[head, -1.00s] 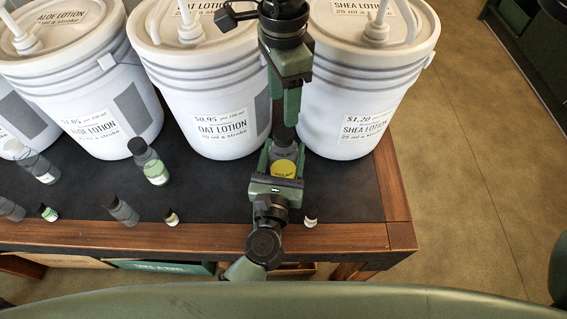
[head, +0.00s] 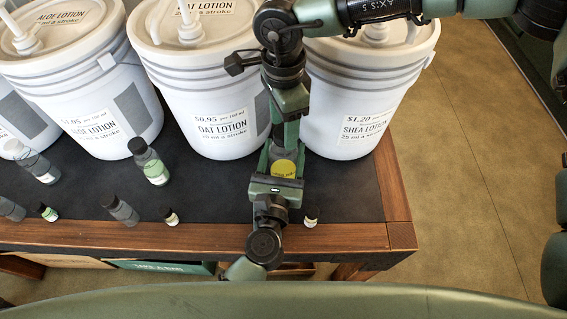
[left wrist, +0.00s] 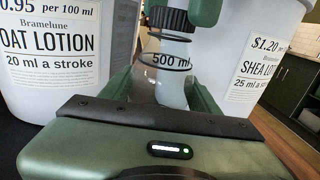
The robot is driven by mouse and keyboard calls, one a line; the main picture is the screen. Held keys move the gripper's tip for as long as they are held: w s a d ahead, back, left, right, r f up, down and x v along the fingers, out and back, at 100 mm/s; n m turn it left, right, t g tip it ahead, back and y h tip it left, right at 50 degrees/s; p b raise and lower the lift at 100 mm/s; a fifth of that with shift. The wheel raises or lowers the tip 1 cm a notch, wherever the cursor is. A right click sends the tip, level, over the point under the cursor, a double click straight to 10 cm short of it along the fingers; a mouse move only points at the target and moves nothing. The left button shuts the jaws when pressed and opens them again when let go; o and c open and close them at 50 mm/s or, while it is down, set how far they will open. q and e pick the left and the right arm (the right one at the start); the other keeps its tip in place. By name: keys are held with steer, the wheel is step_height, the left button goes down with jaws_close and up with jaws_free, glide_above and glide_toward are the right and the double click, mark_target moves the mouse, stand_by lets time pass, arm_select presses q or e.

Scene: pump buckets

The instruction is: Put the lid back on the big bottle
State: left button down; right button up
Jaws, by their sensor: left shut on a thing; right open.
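In the left wrist view the clear bottle (left wrist: 171,62) reads 500 ml, between the green fingers. The black ribbed lid (left wrist: 170,18) shows at the top of its neck; I cannot tell whether it is fully seated. My right gripper (head: 286,134) points down from above, open, with its green fingertips beside the lid. In the head view the right gripper mostly hides the lid.
White lotion buckets stand behind: oat (head: 222,135), shea (head: 345,130) and aloe (head: 98,125). A green-labelled bottle (head: 154,171) and several smaller bottles are to the left. A tiny vial (head: 311,217) stands just right of my left gripper. The dark mat (head: 345,190) is clear at right.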

steer(key=shift+f, duration=0.3)
jaws_close()
steer(key=shift+m, duration=1.6)
steer(key=shift+o, duration=0.3)
jaws_free()
steer(key=shift+r, duration=0.15)
